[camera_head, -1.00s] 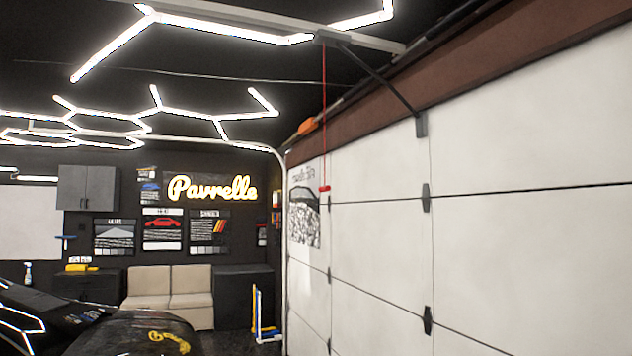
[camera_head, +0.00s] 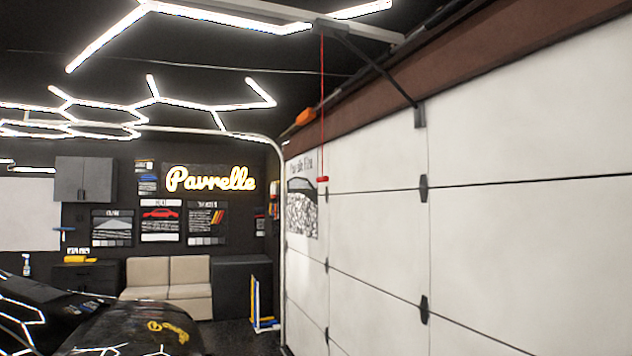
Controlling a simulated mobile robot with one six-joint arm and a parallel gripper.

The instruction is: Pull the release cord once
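The red release cord (camera_head: 323,110) hangs straight down from the opener rail near the ceiling. A small red handle (camera_head: 323,180) is at its lower end, in front of the white garage door (camera_head: 380,225). The cord hangs free and nothing touches it. The door looks closed, its panels standing upright. My gripper is not in view.
A black car (camera_head: 130,325) with a glossy hood stands at the lower left. A beige sofa (camera_head: 168,280) and dark cabinets (camera_head: 240,285) line the back wall. A yellow and blue stand (camera_head: 262,305) is by the door track (camera_head: 282,230).

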